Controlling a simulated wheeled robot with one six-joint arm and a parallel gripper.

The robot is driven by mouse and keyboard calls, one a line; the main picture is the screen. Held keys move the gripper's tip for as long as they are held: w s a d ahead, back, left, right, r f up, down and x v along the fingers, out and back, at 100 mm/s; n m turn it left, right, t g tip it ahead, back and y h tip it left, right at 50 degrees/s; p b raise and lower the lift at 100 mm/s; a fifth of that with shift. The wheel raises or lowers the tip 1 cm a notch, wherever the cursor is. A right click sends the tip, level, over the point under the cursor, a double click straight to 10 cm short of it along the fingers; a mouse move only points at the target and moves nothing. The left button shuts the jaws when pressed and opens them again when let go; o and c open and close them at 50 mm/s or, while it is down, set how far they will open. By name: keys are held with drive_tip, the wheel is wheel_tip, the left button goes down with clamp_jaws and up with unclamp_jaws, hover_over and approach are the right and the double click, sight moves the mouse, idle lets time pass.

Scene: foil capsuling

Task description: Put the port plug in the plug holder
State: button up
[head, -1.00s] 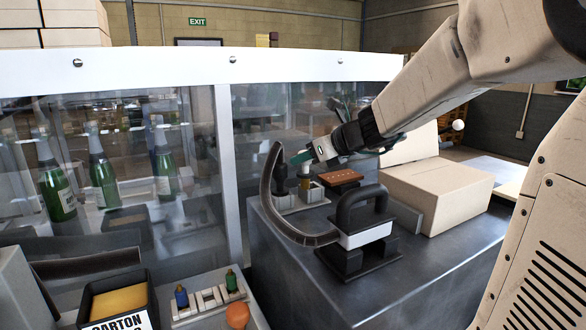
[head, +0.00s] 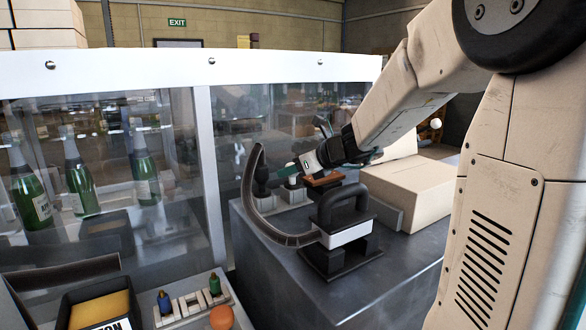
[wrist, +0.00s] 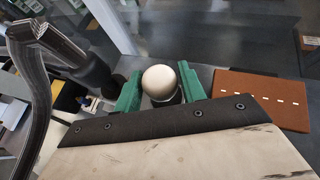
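In the wrist view, the port plug shows as a pale round knob (wrist: 160,80) with a dark part below it. The two green fingers of my gripper (wrist: 161,90) stand close on either side and appear shut on it; the contact itself is hidden. In the head view, my gripper (head: 293,167) is low over a pale block-like holder (head: 292,196) on the dark counter, apparently the plug holder. A dark upright handle (head: 262,178) stands at its left part. The plug's lower end and its seating are hard to make out.
A brown plate (wrist: 262,100) lies right of the gripper. A black-handled device (head: 340,222) with a curved dark arm (head: 255,205) stands in front. A cardboard box (head: 410,190) is at the right. A clear guard panel (head: 150,180) with bottles behind it runs at the left.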

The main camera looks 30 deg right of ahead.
drive_tip(key=shift+o, duration=0.8)
drive_tip(key=shift+r, duration=0.1)
drive_tip(key=shift+s+r, duration=0.1)
drive_tip(key=shift+r, duration=0.1)
drive_tip(key=v, duration=1.1)
drive_tip(key=shift+s+d, duration=0.2)
drive_tip(key=shift+s, duration=0.1)
drive_tip(key=shift+r, duration=0.1)
